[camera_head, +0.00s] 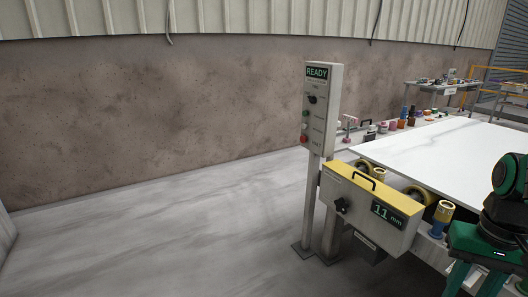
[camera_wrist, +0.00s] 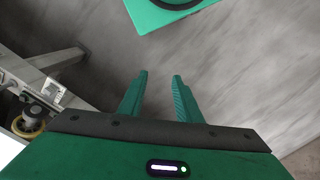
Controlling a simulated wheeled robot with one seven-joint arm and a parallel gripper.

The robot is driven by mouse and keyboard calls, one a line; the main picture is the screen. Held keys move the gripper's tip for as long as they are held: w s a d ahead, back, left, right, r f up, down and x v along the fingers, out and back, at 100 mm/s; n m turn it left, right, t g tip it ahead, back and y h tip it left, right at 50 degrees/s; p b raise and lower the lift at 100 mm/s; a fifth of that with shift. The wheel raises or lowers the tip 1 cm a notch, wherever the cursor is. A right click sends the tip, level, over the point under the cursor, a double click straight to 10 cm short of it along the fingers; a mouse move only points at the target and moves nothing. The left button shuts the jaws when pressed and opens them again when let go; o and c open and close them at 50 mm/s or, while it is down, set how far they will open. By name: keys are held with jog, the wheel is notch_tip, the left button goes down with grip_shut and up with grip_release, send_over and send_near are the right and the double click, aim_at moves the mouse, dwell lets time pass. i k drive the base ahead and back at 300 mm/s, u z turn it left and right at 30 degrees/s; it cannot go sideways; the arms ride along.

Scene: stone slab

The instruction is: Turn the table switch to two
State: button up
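A grey control post (camera_head: 323,110) stands left of the table, with a display reading READY. A black rotary knob (camera_head: 312,100) sits on its panel, above several small buttons. A second black knob (camera_head: 342,206) is on the front of a yellow-topped box whose display reads 11 mm. The knob labels are too small to read, so I cannot tell which is the table switch or its setting. My gripper (camera_wrist: 159,77) is open and empty, its two green fingers apart over the floor. In the head view it is at the lower right, apart from both knobs.
A white slab (camera_head: 445,152) lies on the table, with yellow rollers (camera_head: 417,195) along its near edge. Bottles and tools (camera_head: 400,118) stand behind it. A second bench (camera_head: 435,88) is at the back right. The floor (camera_head: 170,220) left of the post is clear.

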aim_at(312, 100)
jog(key=z, duration=0.05)
jog(key=i, duration=0.55)
jog(key=z, duration=1.45)
jog(key=k, duration=0.9)
jog(key=u, duration=1.15)
jog(key=i, duration=1)
